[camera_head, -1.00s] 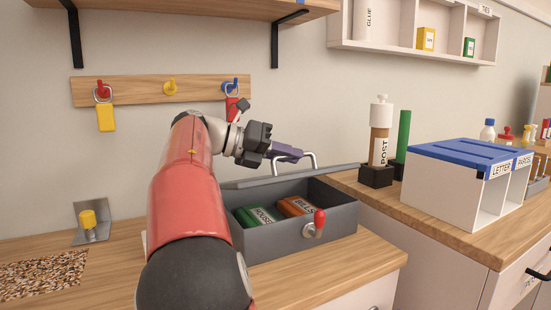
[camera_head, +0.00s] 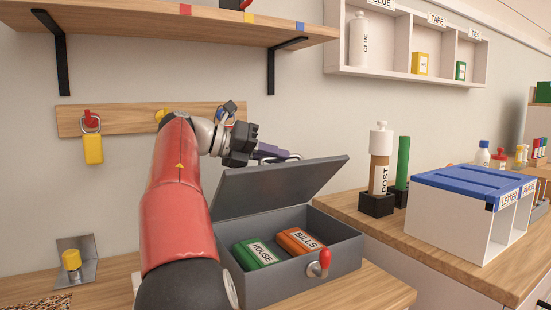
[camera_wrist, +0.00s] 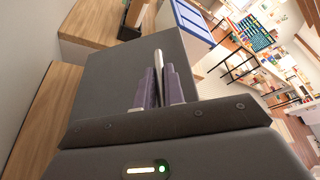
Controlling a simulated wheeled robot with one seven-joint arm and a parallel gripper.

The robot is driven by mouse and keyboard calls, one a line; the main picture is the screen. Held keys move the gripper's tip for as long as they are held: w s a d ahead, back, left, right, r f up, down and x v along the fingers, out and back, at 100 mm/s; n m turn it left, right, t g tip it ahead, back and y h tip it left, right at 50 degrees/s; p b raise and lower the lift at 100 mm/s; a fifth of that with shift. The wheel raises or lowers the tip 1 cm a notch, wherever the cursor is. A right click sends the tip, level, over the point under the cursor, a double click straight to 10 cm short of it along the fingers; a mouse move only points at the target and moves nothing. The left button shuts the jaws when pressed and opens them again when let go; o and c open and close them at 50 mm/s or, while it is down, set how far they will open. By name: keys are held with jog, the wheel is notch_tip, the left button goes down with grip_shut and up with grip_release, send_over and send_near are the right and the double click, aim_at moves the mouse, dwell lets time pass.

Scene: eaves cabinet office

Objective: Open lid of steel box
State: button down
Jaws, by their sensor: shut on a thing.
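The grey steel box (camera_head: 345,262) sits on the wooden counter. Its lid (camera_head: 285,184) is raised at the back and tilted, with its inner face showing. My gripper (camera_head: 283,153) is shut on the lid's metal handle (camera_head: 295,157), behind the lid's upper edge. Inside the box lie a green HOUSE pack (camera_head: 256,253) and an orange BILLS pack (camera_head: 299,241). A red-handled latch (camera_head: 323,262) is on the box's front.
A post bottle (camera_head: 380,165) and a green cylinder (camera_head: 402,160) stand in black holders to the right. The blue-topped letter sorter (camera_head: 465,205) is farther right. A hook rail (camera_head: 75,126) and a wooden shelf (camera_head: 180,20) are on the wall above.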

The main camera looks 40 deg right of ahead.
jog(key=shift+w+f, duration=0.15)
jog(key=c, duration=1.5)
grip_release()
jog(key=shift+v, duration=3.9)
